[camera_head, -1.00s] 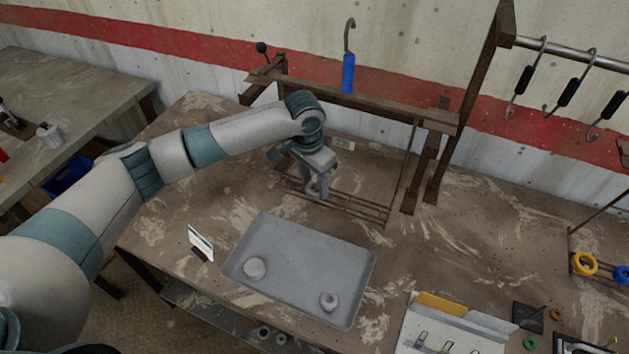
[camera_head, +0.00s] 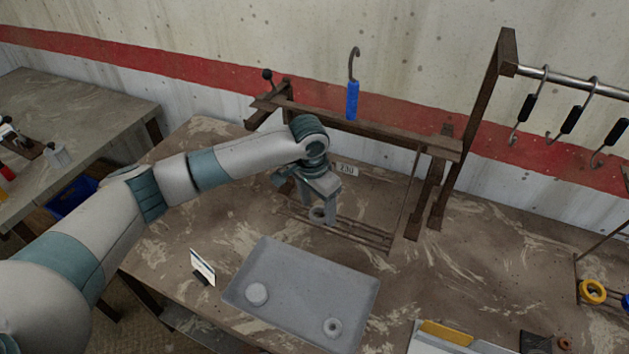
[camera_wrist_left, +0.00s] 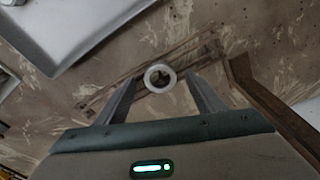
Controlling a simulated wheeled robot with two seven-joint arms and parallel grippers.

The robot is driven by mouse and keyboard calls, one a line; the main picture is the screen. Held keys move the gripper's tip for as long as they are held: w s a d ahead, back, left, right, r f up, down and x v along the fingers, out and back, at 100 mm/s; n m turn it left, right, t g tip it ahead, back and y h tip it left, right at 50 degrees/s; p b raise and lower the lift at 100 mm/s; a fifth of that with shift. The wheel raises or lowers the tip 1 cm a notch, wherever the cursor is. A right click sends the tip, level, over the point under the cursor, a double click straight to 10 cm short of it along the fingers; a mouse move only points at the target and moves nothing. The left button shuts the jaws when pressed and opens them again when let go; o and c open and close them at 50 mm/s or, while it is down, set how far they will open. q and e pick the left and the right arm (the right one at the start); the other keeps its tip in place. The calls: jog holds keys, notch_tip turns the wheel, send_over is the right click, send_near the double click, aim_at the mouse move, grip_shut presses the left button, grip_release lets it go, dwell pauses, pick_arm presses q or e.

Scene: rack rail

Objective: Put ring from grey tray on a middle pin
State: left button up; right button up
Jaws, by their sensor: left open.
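The grey tray (camera_head: 365,289) lies on the bench and holds a pale round disc (camera_head: 257,294) and a pale ring (camera_head: 332,328). Another pale ring (camera_head: 318,213) is at the low brown rack (camera_head: 366,238) behind the tray. My left gripper (camera_head: 326,215) is open over this rack, pointing down. In the left wrist view, the ring (camera_wrist_left: 149,73) shows between the tips of the open left fingers (camera_wrist_left: 158,88), with the rack's bars behind it. I cannot tell whether the ring sits around a pin. The right gripper is out of view.
A brown rail frame (camera_head: 400,135) with a blue-handled hook (camera_head: 352,100) stands behind the rack. A small card stand (camera_head: 202,267) is left of the tray. Black-handled hooks (camera_head: 572,120) hang at right, above a yellow ring (camera_head: 592,291).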

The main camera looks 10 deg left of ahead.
pick_arm(q)
notch_tip(320, 180, up, 17)
jog(key=s+a+b, duration=0.1)
jog(key=b, duration=0.3)
jog(key=shift+s+f, duration=0.15)
jog(key=shift+s, duration=0.2)
jog(key=shift+a, duration=0.1)
